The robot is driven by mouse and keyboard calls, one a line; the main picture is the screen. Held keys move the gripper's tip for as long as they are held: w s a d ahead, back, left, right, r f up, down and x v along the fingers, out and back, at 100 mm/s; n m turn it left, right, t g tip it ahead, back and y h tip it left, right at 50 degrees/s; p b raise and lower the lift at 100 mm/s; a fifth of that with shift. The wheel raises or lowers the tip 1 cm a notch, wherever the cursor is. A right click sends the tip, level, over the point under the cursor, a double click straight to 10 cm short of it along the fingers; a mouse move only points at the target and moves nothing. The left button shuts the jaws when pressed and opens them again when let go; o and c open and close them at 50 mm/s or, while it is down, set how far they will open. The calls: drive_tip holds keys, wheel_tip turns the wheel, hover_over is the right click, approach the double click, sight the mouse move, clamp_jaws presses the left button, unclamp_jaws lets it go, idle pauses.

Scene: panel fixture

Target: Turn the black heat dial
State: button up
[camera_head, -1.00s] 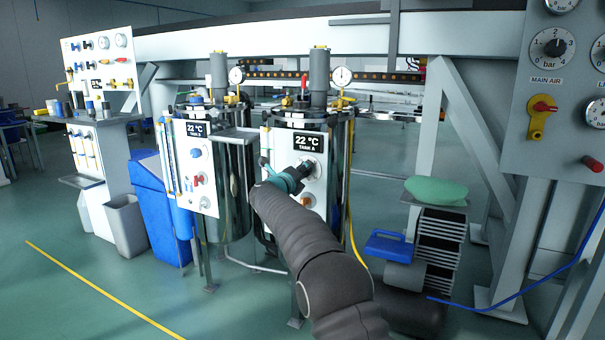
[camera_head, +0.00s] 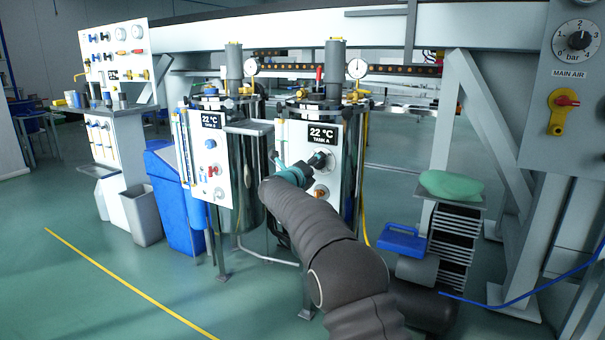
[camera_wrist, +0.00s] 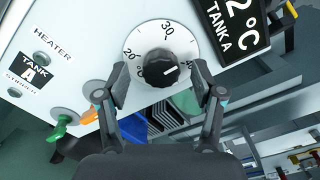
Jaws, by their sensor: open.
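The black heat dial (camera_wrist: 158,68) sits on a round white scale on the white Tank A panel (camera_head: 298,150). In the wrist view the scale shows 20 and 30, and a light mark on the knob points right. My gripper (camera_wrist: 160,82) is open, with one finger to each side of the dial. I cannot tell whether either finger touches it. In the head view the dial (camera_head: 320,159) shows just beyond my gripper (camera_head: 300,172), which partly covers the panel. The Tank A display (camera_head: 322,135) reads 22 °C.
Green (camera_wrist: 62,126) and orange (camera_wrist: 90,115) knobs sit close to the left finger in the wrist view. A second tank panel (camera_head: 205,150) stands to the left. A ribbed unit with a green cloth (camera_head: 450,186) stands to the right. Open floor lies at the left front.

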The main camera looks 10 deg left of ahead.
drive_tip(key=v, duration=1)
drive_tip(key=shift+r, duration=0.1)
